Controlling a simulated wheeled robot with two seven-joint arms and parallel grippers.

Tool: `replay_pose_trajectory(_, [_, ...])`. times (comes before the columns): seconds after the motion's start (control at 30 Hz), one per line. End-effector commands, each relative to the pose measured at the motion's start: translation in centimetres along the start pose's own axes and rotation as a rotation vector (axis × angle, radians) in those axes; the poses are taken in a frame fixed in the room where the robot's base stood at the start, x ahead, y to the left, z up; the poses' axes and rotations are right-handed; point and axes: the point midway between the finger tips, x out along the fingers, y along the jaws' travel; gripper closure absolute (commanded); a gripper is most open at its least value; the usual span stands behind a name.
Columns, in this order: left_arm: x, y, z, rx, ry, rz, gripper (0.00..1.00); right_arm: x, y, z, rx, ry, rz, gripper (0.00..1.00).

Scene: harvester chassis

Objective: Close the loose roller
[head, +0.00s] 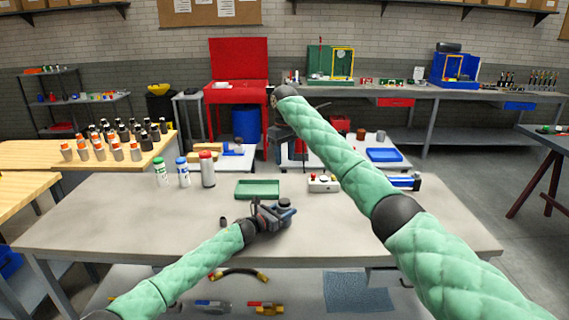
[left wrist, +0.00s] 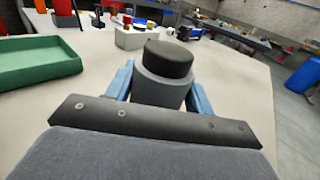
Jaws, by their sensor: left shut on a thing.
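A short grey cylinder with a black cap (left wrist: 165,75) stands upright between the blue fingers of my left gripper (left wrist: 160,88). It also shows in the head view (head: 284,203), at the middle of the near table. It looks like a roller or a jar; I cannot tell which. My left gripper (head: 284,212) is shut on its sides, low over the table top. A small dark cylinder (head: 222,222) stands apart on the table, left of that gripper. My right arm reaches across the view; its gripper end (head: 288,128) is dark and small, and its fingers are not clear.
A green tray (head: 257,196) lies behind my left gripper. A white box with a red button (head: 323,184) stands to its right. Green, blue and red-capped bottles (head: 184,174) stand at the back left. The table (head: 130,225) is bare at front left.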

Motion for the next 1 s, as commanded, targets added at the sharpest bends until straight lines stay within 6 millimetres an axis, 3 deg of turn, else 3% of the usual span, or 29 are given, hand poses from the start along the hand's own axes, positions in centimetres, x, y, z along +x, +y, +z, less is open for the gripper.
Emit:
replay_pose_trajectory(0.27, [-0.1,0.0,-0.2,-0.001,0.002,0.0,0.88,-0.1,0.0,0.0,0.0,0.0,0.0,0.6])
replay_pose_trajectory(0.3, [-0.1,0.0,-0.2,-0.001,0.002,0.0,0.45,-0.1,0.0,0.0,0.0,0.0,0.0,0.6])
replay_pose_trajectory(0.43, [0.0,0.0,-0.2,-0.001,0.002,0.0,0.22,-0.1,0.0,0.0,0.0,0.0,0.0,0.6])
replay_pose_trajectory(0.77, [-0.2,0.0,-0.1,0.0,0.001,0.0,0.22,0.0,0.0,0.0,0.0,-0.001,0.0,0.6])
replay_pose_trajectory(1.0, [-2.4,0.1,-0.4,0.002,0.002,0.0,0.22,0.8,0.0,0.0,0.0,-0.001,0.0,0.6])
